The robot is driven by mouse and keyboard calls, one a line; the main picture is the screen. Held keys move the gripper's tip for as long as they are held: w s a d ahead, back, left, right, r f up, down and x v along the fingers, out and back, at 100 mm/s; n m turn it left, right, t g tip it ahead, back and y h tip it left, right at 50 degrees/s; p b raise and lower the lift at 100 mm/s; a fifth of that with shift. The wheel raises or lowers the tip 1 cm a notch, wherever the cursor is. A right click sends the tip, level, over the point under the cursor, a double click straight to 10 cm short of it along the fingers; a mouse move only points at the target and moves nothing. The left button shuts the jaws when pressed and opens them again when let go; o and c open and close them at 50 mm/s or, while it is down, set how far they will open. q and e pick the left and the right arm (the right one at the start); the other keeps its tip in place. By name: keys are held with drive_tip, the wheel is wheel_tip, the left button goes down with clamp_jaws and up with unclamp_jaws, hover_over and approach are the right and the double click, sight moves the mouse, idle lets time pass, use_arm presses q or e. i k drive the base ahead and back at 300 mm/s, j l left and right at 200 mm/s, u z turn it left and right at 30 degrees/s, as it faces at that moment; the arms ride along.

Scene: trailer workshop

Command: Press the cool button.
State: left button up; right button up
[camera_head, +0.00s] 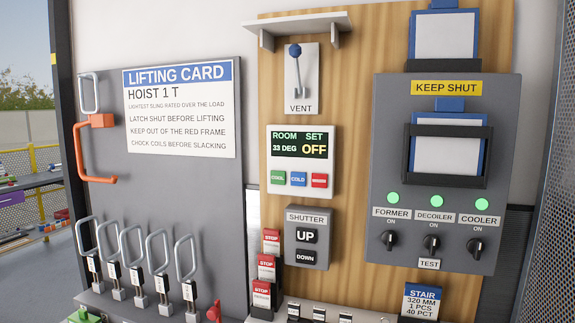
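The white climate panel (301,204) hangs on the wooden board near the middle of the head view. Its dark display (299,144) reads ROOM 33 DEG and SET OFF. Below the display is a row of three small buttons. The left one is green (278,178) and its small label appears to read COOL. The middle one is blue (298,179) and appears to read COLD. The right one is red (319,180), its label too small to read surely. Nothing covers the buttons. Neither of my grippers is in view.
A shutter box (307,238) with UP and DOWN buttons sits just below. A vent lever (296,75) is above, under a small shelf (297,25). A grey control cabinet (441,247) stands right. Several upright metal loops and red STOP tags (266,267) are lower left.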

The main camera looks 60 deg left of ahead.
sight(278, 177)
drive_tip(key=u, duration=1.85)
